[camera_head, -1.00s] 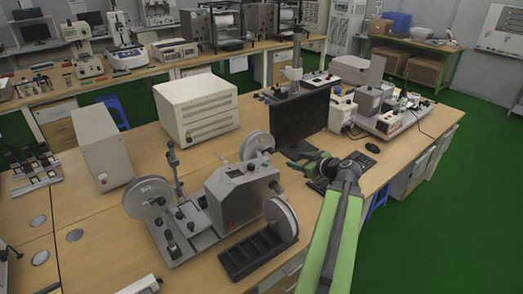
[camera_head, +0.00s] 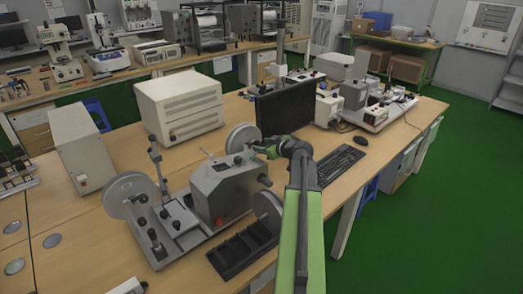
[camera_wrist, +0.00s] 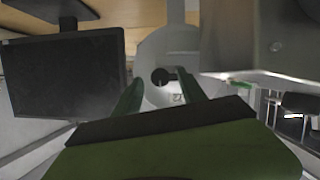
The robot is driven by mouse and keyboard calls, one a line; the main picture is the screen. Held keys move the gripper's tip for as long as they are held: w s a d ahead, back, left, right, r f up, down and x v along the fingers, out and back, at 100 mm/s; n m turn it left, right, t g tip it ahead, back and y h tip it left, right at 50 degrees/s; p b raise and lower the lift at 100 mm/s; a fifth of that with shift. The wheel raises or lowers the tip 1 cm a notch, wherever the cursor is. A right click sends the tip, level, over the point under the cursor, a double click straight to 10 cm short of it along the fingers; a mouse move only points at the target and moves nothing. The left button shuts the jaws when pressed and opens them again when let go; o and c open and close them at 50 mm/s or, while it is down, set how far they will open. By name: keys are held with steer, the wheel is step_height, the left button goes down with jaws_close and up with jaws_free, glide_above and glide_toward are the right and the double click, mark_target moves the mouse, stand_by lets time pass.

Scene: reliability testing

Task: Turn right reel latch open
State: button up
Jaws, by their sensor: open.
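The grey reel machine (camera_head: 222,192) stands on the wooden bench. One pale reel (camera_head: 240,137) is at its back, by the monitor. Another reel (camera_head: 268,210) is at its front right, partly behind my arm, and a third (camera_head: 128,195) is at the left. My gripper (camera_head: 258,150) is beside the back reel. In the wrist view, my open gripper (camera_wrist: 160,78) has a green finger on each side of a dark reel latch (camera_wrist: 162,76) at the hub of a pale reel (camera_wrist: 155,48). No contact with the latch can be made out.
The black monitor (camera_head: 290,118) stands close to the gripper and also shows in the wrist view (camera_wrist: 68,75). The machine's grey body (camera_wrist: 258,40) is close on the other side. A keyboard (camera_head: 340,163) lies right of my arm. A black slotted tray (camera_head: 240,250) sits in front.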

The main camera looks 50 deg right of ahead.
steer(key=shift+w+f, duration=0.2)
steer(key=shift+w, duration=0.35)
steer(key=shift+c, duration=0.3)
jaws_close()
steer(key=shift+d, duration=0.15)
